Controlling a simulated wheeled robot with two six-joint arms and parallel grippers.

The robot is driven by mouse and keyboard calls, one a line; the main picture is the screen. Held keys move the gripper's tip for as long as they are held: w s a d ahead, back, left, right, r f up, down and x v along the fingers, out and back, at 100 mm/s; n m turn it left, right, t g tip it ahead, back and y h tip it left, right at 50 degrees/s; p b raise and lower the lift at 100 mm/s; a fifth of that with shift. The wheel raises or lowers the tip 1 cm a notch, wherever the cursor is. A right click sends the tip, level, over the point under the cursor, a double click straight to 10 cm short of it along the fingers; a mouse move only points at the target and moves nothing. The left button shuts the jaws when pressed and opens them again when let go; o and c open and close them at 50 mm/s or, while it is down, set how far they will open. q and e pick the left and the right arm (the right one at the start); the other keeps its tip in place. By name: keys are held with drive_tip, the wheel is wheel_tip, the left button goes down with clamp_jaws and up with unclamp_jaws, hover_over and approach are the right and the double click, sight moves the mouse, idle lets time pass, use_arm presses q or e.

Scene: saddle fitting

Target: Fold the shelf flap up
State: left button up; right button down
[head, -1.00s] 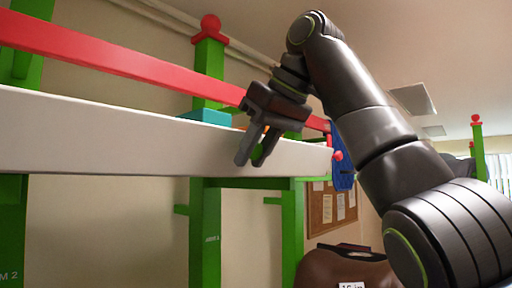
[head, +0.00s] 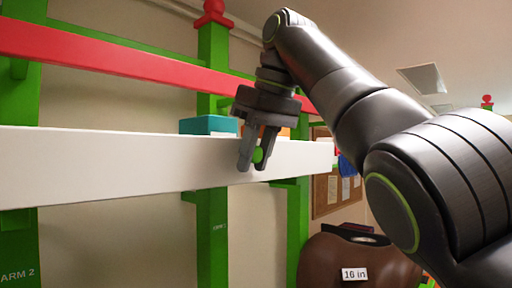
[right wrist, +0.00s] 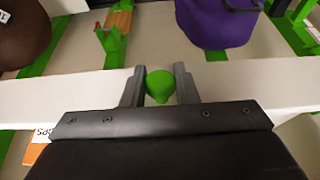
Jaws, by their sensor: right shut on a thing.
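A long white board (head: 100,160), which looks like the shelf flap, runs across the head view in front of the green posts. I cannot tell its exact angle. My right gripper (head: 252,163) is at the board's front, right of the picture's middle, with fingers pointing down. It is shut on a green knob (head: 258,155). In the right wrist view the knob (right wrist: 160,85) sits between the two fingers (right wrist: 159,88), with the white board (right wrist: 65,98) extending to both sides. My left gripper is not in view.
A red rail (head: 120,60) runs above the board. A teal box (head: 208,125) shows behind its upper edge. Green posts (head: 212,230) stand behind. A brown saddle (head: 345,262) labelled "16 in" is at lower right. A purple item (right wrist: 220,22) shows in the wrist view.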

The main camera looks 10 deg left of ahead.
idle(0.3)
drive_tip(key=c, duration=1.2)
unclamp_jaws()
